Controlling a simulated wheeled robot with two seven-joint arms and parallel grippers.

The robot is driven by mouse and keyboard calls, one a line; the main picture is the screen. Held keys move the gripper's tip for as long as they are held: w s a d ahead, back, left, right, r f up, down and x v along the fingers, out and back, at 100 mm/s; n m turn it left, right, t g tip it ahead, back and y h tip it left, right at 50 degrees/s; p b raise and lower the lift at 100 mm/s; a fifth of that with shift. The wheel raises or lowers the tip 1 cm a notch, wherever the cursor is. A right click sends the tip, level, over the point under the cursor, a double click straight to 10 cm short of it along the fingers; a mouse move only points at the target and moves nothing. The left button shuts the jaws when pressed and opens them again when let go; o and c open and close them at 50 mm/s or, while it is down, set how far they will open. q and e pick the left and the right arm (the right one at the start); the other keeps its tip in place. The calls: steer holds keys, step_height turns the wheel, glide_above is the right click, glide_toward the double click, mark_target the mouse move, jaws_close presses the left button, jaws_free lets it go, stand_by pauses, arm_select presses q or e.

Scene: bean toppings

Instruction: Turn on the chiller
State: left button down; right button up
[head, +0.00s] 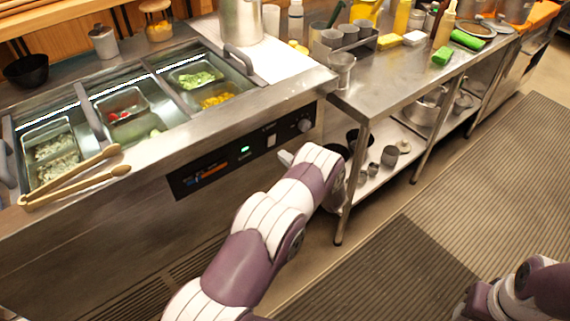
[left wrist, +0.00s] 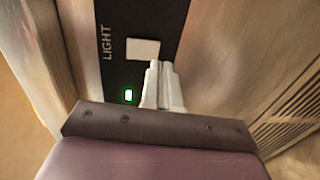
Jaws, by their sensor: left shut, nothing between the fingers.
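The chiller (head: 150,150) is a steel counter with food pans on top and a black control panel (head: 215,165) on its front. The panel has a lit green lamp (head: 245,149), a white switch (head: 271,141) and a round knob (head: 305,125). My left gripper (head: 285,157) is just in front of the panel, near the switch. In the left wrist view its shut, empty fingers (left wrist: 163,68) point at the panel, close beside the white switch (left wrist: 143,49) and the lit green lamp (left wrist: 128,95). I cannot tell whether they touch the panel. The word LIGHT is printed beside the switch.
Wooden tongs (head: 75,178) lie on the chiller's front edge. A steel table (head: 380,90) with bottles, sponges and a lower shelf of pots stands to the right. Part of my right arm shows at the bottom right. The floor mat (head: 480,190) is clear.

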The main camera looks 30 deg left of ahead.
arm_select(q)
steer(key=f+v, duration=0.2)
steer(key=v, duration=0.7)
steer(key=shift+d, duration=0.35)
arm_select(e)
steer(key=shift+w+a+f, duration=0.1)
steer(key=shift+f, duration=0.3)
arm_select(q)
steer(key=shift+s, duration=0.15)
